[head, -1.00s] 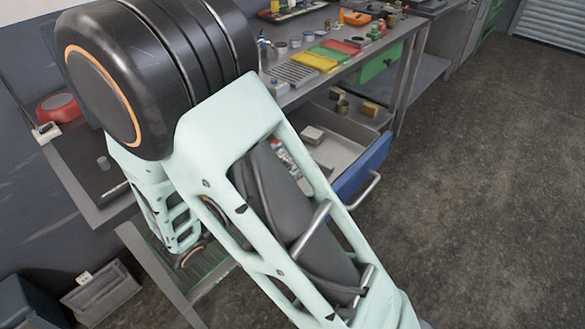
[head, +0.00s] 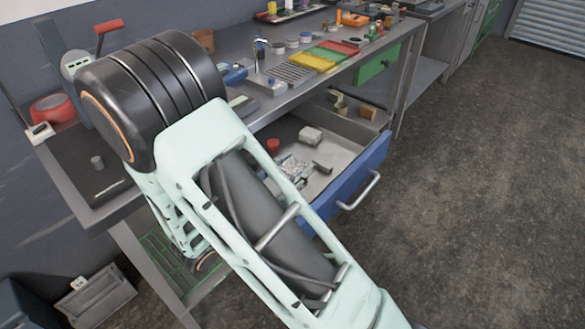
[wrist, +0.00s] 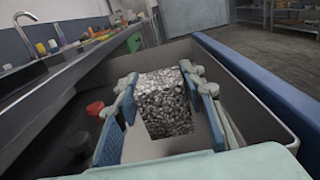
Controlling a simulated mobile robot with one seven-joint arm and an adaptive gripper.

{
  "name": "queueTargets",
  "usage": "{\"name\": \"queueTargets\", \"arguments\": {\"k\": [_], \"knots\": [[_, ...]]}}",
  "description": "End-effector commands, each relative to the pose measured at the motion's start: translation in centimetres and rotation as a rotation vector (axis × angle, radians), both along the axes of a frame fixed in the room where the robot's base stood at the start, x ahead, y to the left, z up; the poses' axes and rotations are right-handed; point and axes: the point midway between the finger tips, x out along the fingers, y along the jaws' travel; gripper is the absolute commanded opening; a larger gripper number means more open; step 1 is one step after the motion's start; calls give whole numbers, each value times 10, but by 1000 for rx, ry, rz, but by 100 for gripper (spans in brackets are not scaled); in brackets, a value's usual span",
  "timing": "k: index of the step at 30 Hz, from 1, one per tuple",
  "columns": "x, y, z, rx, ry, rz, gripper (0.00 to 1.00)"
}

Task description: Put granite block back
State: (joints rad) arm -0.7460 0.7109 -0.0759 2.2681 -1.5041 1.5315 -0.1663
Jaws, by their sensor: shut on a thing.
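The granite block (wrist: 166,103) is a speckled black and white block in the wrist view. My gripper (wrist: 160,84) has its blue fingers on either side of it and is shut on it. The block is over or inside the open drawer (wrist: 264,122); its height above the floor of the drawer is hard to tell. In the head view a speckled patch that looks like the block (head: 293,168) shows within the drawer (head: 352,180), just past my arm.
A red round piece (wrist: 95,108) lies left of the gripper in the drawer; a pale block (head: 311,135) is farther back. The workbench (head: 240,108) above carries colored trays (head: 312,60) and tools. A black plate (head: 85,165) with a small cylinder lies at the bench's left end.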

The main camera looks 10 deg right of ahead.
Motion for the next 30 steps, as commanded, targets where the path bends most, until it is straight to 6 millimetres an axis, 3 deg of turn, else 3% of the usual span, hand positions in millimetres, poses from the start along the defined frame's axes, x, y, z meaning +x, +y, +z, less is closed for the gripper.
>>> {"name": "queueTargets", "arguments": {"k": [13, 14, 18, 26, 30], "knots": [[-1, 0, -14, 3, 3, 0, 0], [-1, 0, -15, 4, 7, 0, 39], [-2, 0, -17, 5, 7, 0, 55], [-3, 0, -17, 6, 8, -1, 55], [-2, 0, -9, 7, 8, -1, 55]]}}
